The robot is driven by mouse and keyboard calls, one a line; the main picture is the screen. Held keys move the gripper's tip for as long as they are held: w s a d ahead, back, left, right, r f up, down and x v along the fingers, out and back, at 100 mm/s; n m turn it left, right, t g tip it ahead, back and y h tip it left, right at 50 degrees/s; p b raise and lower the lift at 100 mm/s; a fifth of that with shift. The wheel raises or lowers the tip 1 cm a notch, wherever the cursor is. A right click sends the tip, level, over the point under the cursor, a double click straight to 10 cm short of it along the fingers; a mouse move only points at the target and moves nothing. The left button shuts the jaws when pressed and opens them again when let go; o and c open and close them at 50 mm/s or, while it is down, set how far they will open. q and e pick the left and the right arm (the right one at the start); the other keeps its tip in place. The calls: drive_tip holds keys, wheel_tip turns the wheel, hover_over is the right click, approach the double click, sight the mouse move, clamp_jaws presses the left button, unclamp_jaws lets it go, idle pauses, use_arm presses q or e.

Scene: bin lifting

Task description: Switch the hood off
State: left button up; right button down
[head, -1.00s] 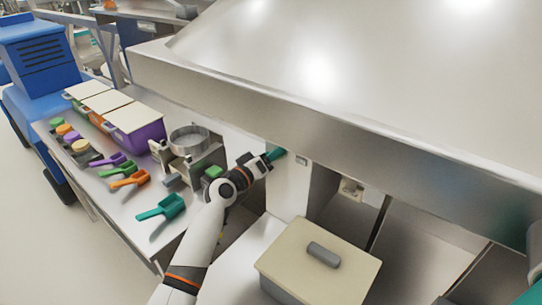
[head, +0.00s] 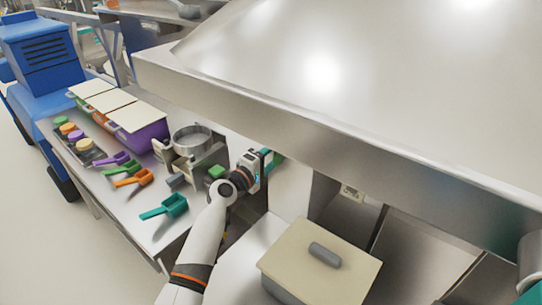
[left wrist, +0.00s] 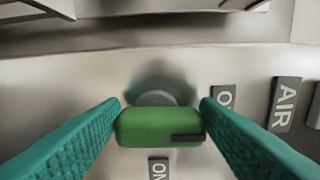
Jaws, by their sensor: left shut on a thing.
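The hood (head: 330,135) is a large shiny metal canopy over the bench. A green knob (left wrist: 160,127) on its panel (left wrist: 60,85) shows close up in the left wrist view. It is a horizontal bar with a dark mark near its right end, on a round grey base. My left gripper (left wrist: 160,130) has its teal fingers shut on the two ends of the knob. In the head view the left gripper (head: 267,158) is just under the hood's front edge, and the knob is hidden there.
"ON" (left wrist: 158,168) and "AIR" (left wrist: 286,103) labels are beside the knob. A lidded beige box (head: 300,250) stands below on the right. Scoops (head: 165,207), a metal sieve (head: 190,140) and lidded bins (head: 140,120) crowd the left bench. The hood overhangs the arm.

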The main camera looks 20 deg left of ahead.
use_arm(q)
drive_tip(key=shift+n, duration=0.3)
idle(0.4)
drive_tip(key=o, duration=1)
drive_tip(key=shift+b+v, duration=0.9)
drive_tip(key=shift+v, duration=5.15)
